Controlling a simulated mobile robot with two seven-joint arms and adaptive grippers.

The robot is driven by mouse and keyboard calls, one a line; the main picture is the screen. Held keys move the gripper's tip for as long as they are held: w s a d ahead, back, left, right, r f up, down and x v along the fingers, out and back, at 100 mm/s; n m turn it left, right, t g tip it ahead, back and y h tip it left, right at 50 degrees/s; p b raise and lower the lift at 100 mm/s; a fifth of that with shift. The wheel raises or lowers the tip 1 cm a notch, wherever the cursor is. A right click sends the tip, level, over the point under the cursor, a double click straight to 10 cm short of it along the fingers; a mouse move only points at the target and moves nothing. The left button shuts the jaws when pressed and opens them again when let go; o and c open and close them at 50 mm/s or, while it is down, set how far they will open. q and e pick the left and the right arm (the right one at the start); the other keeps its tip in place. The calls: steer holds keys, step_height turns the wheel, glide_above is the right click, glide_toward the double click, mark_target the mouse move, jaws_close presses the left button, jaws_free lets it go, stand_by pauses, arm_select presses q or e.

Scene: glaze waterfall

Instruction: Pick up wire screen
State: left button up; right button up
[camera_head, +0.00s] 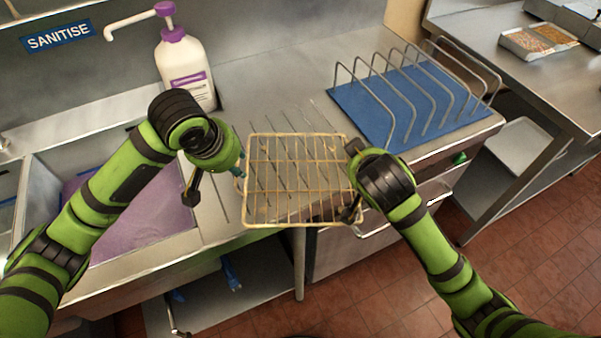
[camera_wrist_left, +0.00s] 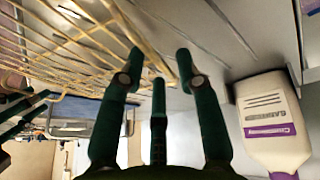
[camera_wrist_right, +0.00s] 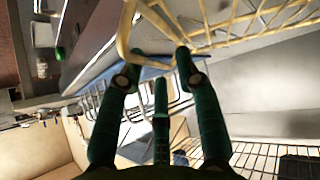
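The wire screen (camera_head: 290,206) is a yellowish, rectangular wire grid in the middle of the head view. It is over the grooved steel counter, and its near edge reaches out past the counter's front edge. My left gripper (camera_head: 241,167) is at the screen's left edge. In the left wrist view the grid (camera_wrist_left: 72,47) runs close past the fingertips (camera_wrist_left: 152,62). My right gripper (camera_head: 350,180) is at the right edge. In the right wrist view the screen's corner (camera_wrist_right: 124,38) is at the fingertips (camera_wrist_right: 158,62). Whether the fingers clamp the wire is unclear.
A white bottle with a purple pump (camera_head: 182,65) stands behind my left arm. A blue mat (camera_head: 365,108) under a wire rack (camera_head: 421,125) lies at the right. The sink with a purple bottom (camera_head: 150,212) is at the left.

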arm_select(q)
steer(key=shift+w+d+f, duration=0.1)
steer(key=shift+w+f, duration=0.15)
steer(key=shift+f, duration=0.2)
arm_select(e)
steer(key=shift+w+d+f, duration=0.1)
steer(key=shift+w+f, duration=0.3)
arm_select(q)
jaws_close()
arm_select(e)
jaws_close()
